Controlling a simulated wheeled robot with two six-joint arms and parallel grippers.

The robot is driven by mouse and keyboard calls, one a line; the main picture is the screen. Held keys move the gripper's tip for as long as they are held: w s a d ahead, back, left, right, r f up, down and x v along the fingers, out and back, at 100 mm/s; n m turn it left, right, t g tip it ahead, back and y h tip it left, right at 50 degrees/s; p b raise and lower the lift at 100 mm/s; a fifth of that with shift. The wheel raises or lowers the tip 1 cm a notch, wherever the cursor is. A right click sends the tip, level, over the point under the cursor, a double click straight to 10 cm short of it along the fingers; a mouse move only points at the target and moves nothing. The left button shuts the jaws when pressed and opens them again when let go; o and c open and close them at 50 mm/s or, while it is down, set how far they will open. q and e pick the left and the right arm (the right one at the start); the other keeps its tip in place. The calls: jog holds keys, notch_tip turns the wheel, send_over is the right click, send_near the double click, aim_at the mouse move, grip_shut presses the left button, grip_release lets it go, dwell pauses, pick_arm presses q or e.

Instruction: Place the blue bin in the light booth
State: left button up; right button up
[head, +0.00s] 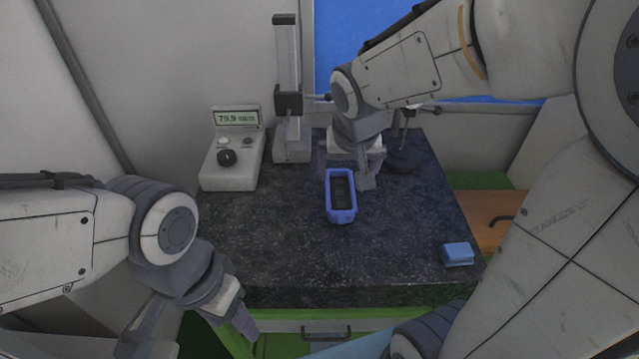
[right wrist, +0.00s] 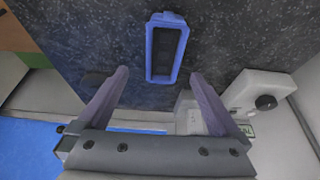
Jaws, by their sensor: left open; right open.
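The blue bin (head: 342,216) stands upright on the dark speckled countertop (head: 270,245), near its middle. It has an open top and a dark inside. My right gripper (head: 346,168) is open and empty, just behind and above the bin. In the right wrist view the bin (right wrist: 151,50) lies just beyond the open fingers (right wrist: 160,76), apart from them. My left gripper (head: 190,335) is open and empty, low at the left front of the counter, away from the bin. I cannot make out a light booth in either view.
A grey meter (head: 231,165) with a lit display and knob stands at the counter's back left. Beside it is a tall column stand (head: 288,90). A small blue block (head: 457,254) lies at the front right. The left front of the counter is clear.

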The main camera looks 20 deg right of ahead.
aim_at(340, 193)
jog(key=x, duration=0.4)
jog(key=shift+a+p, duration=0.1)
jog(key=shift+p, duration=0.2)
jog(key=shift+w+a+x, duration=0.1)
jog(key=shift+a+x, duration=0.1)
jog(key=shift+x, duration=1.3)
jog(key=shift+w+a+x, duration=0.1)
jog(key=shift+a+x, duration=0.05)
jog(key=shift+x, duration=1.4)
jog(key=shift+d+f, duration=0.1)
jog(key=shift+f, duration=0.1)
jog(key=shift+r, duration=0.1)
grip_shut()
